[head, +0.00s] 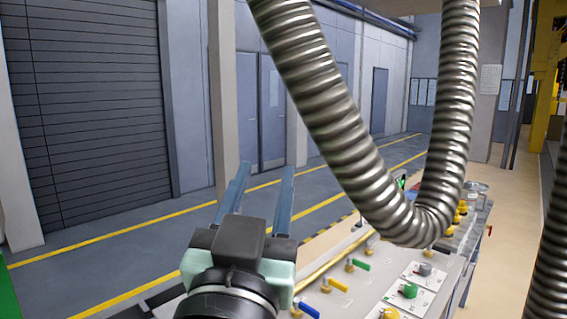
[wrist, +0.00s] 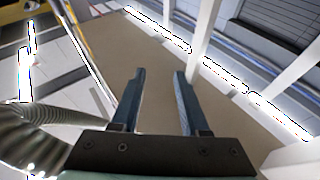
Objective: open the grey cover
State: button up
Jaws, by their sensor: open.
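My gripper (head: 267,170) is open and empty, its two blue-grey fingers pointing up and away in the head view. I cannot pick out the grey cover with certainty in either view. A light grey panel (head: 375,290) stands to the right of my gripper in the head view. It carries a grey knob (head: 424,269) and a green knob (head: 408,291). My gripper is apart from these knobs.
A thick ribbed metal hose (head: 345,130) hangs in a loop over the panel and hides part of it. Lever valves with green (head: 361,265), yellow (head: 338,284) and blue (head: 308,310) handles line the panel's left side. Open floor lies left of the panel.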

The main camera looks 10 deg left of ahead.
jog(key=s+d+r+t, duration=0.1)
jog(key=r, duration=0.1)
jog(key=s+d+r+t, duration=0.1)
jog(key=s+r, duration=0.1)
jog(key=shift+s+d+b, duration=0.1)
jog(key=shift+d+b, duration=0.1)
jog(key=shift+b, duration=0.1)
